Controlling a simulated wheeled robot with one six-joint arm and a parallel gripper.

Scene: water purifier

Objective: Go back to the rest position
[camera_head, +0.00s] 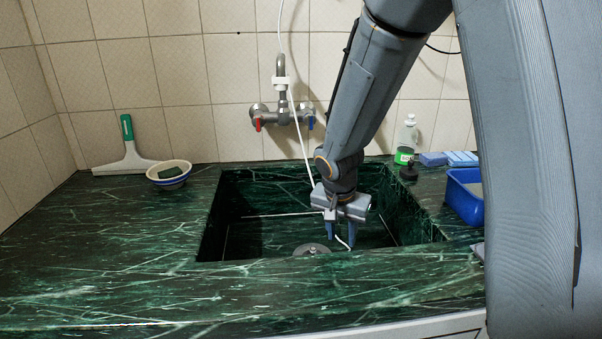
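My gripper (341,240) hangs over the green marble sink (270,185), fingers pointing down. Its two fingers are apart, with a gap between them. A thin white hose (299,130) runs down the wall past the tap and behind the gripper. A short white end of hose (343,242) shows low between the fingertips; I cannot tell whether it touches them. My arm reaches down from the upper right and hides part of the wall and the sink's back edge.
A wall tap (282,114) with red and blue handles is behind the sink. A squeegee (127,150) and a bowl (168,173) with a sponge stand left. A bottle (406,140) and blue basin (463,199) stand right. The left counter (100,240) has free room.

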